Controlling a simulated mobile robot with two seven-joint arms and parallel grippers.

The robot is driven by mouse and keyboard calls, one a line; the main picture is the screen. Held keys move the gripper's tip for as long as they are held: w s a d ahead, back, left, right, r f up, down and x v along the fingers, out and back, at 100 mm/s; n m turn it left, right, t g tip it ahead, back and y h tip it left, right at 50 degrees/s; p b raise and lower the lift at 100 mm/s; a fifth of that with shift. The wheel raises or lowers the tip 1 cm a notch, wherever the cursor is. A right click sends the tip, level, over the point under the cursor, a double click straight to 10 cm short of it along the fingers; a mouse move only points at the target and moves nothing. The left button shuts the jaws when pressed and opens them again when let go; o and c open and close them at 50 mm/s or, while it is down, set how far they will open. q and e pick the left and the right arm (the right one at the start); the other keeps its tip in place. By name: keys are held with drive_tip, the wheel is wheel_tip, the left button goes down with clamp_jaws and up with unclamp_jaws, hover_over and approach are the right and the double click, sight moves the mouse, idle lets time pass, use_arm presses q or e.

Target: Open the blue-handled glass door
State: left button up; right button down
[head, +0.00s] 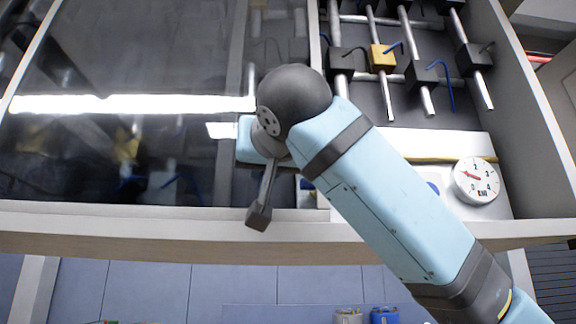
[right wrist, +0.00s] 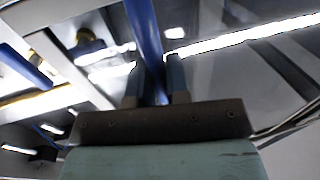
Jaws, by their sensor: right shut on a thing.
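The glass door (head: 120,60) covers the left part of the cabinet in the head view, with a bright reflection across it. To its right the cabinet front is uncovered. The blue handle (right wrist: 143,35) is a bar in the right wrist view, running down between the two fingers of my right gripper (right wrist: 156,88). The gripper is shut on it. In the head view my right arm comes in from the lower right, and its wrist hides the handle and the fingertips. My left gripper is in neither view.
The uncovered right bay holds metal pipes, black valve blocks, a yellow block (head: 382,57) and a round white gauge (head: 475,181). The cabinet's pale front edge (head: 130,222) runs below the door. A grey can (head: 348,316) and a blue can (head: 384,315) stand lower down.

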idle(0.3)
drive_tip(key=c, duration=1.1)
unclamp_jaws()
drive_tip(key=shift+a, duration=0.15)
drive_tip(key=b+v, duration=0.4)
drive_tip(key=v, duration=1)
drive_tip(key=shift+r, duration=0.1)
drive_tip(key=shift+w, duration=0.1)
